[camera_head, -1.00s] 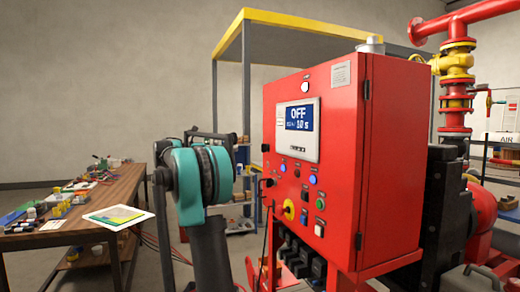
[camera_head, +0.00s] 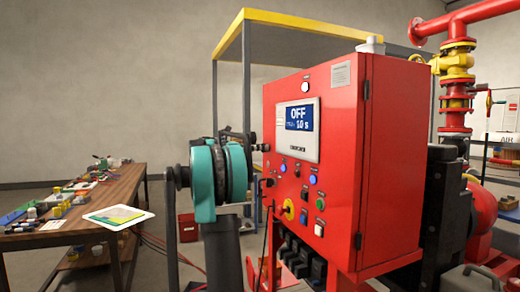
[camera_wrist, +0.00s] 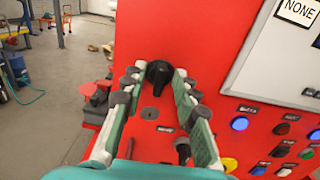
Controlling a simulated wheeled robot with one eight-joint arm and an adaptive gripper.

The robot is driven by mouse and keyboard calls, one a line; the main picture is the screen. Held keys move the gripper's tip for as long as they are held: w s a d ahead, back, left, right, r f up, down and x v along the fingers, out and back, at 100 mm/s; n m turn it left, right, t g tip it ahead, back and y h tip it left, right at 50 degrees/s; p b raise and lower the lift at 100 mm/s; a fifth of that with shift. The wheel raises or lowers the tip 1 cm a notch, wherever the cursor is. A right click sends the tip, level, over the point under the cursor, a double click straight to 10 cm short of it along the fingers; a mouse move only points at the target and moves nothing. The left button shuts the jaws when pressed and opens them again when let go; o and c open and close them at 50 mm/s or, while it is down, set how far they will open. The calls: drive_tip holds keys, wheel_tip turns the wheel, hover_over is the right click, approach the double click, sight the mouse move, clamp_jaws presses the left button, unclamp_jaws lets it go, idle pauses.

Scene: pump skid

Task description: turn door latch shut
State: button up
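The door latch (camera_wrist: 158,73) is a black knob on the red cabinet door (camera_wrist: 190,40) in the wrist view. I see no clear contact between fingers and latch. A round keyhole (camera_wrist: 150,113) lies below the latch, between the fingers. In the head view, the red cabinet (camera_head: 338,190) stands upright, and my teal arm is at its left edge.
Knobs and lit buttons, including a blue button (camera_wrist: 239,124), sit right of my fingers. The cabinet's display (camera_head: 299,118) reads OFF. A cluttered wooden workbench (camera_head: 125,192) stands at the left. Red and yellow pipes (camera_head: 455,70) rise at the right.

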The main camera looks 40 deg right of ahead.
drive_tip(key=shift+c, duration=0.6)
clamp_jaws()
drive_tip(key=shift+m, duration=0.3)
drive_tip(key=m, duration=1.7)
drive_tip(key=shift+s+f, duration=0.2)
drive_tip(key=shift+f, duration=0.05)
drive_tip(key=shift+m, duration=0.3)
